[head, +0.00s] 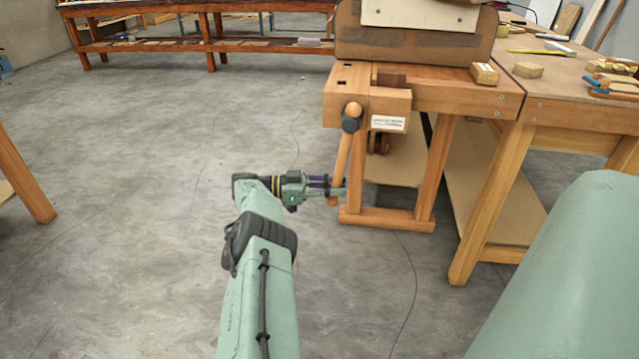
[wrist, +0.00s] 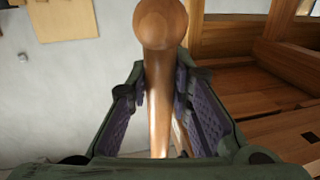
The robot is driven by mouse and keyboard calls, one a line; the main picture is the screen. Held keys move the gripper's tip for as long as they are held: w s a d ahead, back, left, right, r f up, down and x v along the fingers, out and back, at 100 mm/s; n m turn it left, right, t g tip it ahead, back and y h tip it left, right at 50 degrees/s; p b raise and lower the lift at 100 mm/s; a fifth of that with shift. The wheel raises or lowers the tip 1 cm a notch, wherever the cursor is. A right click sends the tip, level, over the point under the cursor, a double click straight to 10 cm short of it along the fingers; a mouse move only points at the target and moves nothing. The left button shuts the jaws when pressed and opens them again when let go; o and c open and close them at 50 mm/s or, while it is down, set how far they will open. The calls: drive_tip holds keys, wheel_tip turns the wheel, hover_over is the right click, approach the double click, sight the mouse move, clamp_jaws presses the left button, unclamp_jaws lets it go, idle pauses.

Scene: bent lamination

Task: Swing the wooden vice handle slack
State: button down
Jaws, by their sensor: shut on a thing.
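The wooden vice handle (head: 342,158) hangs down from the dark screw hub (head: 350,125) at the front of the vice jaw (head: 388,102), tilted slightly with its lower end to the left. A round knob tops it, and its lower end sits by my gripper (head: 335,190). My gripper is shut on the handle near this lower end. The finger contact is partly hidden in the head view.
The vice's workbench (head: 440,96) has legs and a low rail (head: 385,219) just right of my gripper. A brown curved form (head: 415,42) stands on top. Another table (head: 560,75) with tools adjoins at right.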

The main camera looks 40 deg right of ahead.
sight(342, 158)
drive_tip(key=shift+s+d+f+g+h, duration=0.1)
drive_tip(key=shift+s+d+g+h, duration=0.2)
drive_tip(key=shift+s+d, duration=0.25)
drive_tip(key=shift+s+d+f+g+h, duration=0.1)
drive_tip(key=shift+s+d+g+h, duration=0.15)
drive_tip(key=shift+s, duration=0.35)
drive_tip(key=c, duration=1.4)
unclamp_jaws()
drive_tip(key=shift+c, duration=0.2)
drive_tip(key=shift+r, duration=0.15)
wheel_tip(342, 158, up, 10)
drive_tip(key=shift+f, duration=0.1)
